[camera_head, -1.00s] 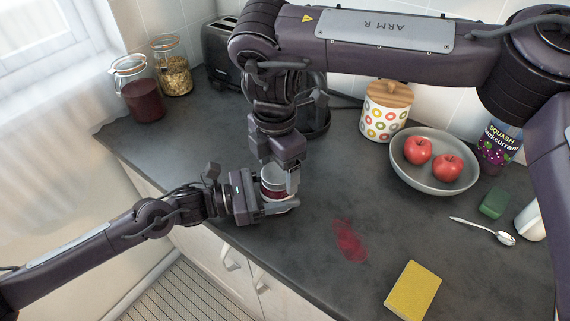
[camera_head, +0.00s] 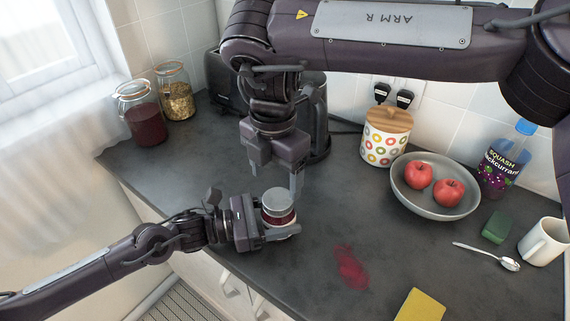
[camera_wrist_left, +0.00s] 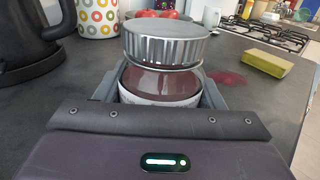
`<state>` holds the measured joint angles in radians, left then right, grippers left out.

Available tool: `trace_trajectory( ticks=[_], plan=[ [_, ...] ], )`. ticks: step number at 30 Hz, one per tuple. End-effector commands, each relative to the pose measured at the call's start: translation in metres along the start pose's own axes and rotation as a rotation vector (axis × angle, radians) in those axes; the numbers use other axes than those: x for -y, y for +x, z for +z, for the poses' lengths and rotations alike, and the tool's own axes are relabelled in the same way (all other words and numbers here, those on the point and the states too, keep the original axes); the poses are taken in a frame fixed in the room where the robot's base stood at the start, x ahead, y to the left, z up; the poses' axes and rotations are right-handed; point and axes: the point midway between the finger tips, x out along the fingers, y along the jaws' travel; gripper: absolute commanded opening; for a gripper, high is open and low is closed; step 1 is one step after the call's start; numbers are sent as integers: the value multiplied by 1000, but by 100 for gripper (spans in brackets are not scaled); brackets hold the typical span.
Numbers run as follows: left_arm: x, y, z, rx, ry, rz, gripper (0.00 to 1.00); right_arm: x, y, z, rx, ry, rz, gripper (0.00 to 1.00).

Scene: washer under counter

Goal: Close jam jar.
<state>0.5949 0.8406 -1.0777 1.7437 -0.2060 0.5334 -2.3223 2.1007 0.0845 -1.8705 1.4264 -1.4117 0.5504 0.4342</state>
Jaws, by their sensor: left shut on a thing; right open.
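The jam jar (camera_head: 280,218), small and dark red with a silver lid (camera_head: 279,199), stands near the counter's front edge. My left gripper (camera_head: 279,231) is shut on the jar's body from the left. The left wrist view shows the jar (camera_wrist_left: 160,84) between the fingers and the ribbed metal lid (camera_wrist_left: 165,43) on top of it. A glass rim shows just under the lid; I cannot tell how tightly it sits. My right gripper (camera_head: 275,182) is open and empty, pointing down just above and behind the lid, clear of it.
A grey bowl (camera_head: 436,205) of apples, a spotted canister (camera_head: 386,140), a spoon (camera_head: 488,256) and a white mug (camera_head: 543,242) are further right. Glass jars (camera_head: 147,121) stand back left.

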Motion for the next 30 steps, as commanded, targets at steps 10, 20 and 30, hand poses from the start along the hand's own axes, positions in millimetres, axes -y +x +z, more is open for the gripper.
trace_trajectory(
  ticks=[10,20,30],
  plan=[
    [0,0,1,2,2,0,0,-1,-19,0,6,-795,2,72],
    [0,0,1,2,2,0,0,2,-29,2,-2,-1219,-3,72],
    [0,0,1,2,2,0,0,3,-30,2,-3,-1253,-3,72]
  ],
)
